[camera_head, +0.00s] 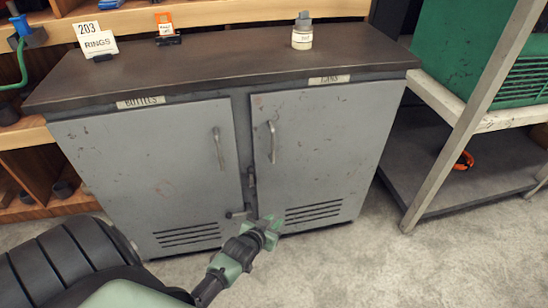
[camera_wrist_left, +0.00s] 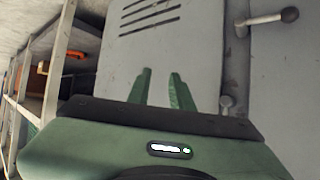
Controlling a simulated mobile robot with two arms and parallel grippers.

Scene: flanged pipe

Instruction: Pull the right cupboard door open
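The grey cupboard has a closed right door (camera_head: 315,165) with a vertical bar handle (camera_head: 271,142) near its upper left edge. My left gripper (camera_head: 272,226) is in front of the bottom of this door, well below the handle and apart from it. In the left wrist view its two green fingers (camera_wrist_left: 160,72) stand apart with nothing between them, over the door's grey face (camera_wrist_left: 143,60). The door's handle does not show in that view. A latch knob (camera_head: 251,177) sits at the door's left edge. My right gripper is not in view.
The closed left door (camera_head: 150,165) has its own handle (camera_head: 218,148). A lever (camera_head: 238,213) sticks out low between the doors. A white bottle (camera_head: 302,32) stands on the cupboard top (camera_head: 210,62). A metal shelf rack (camera_head: 475,110) stands at right. Floor in front is clear.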

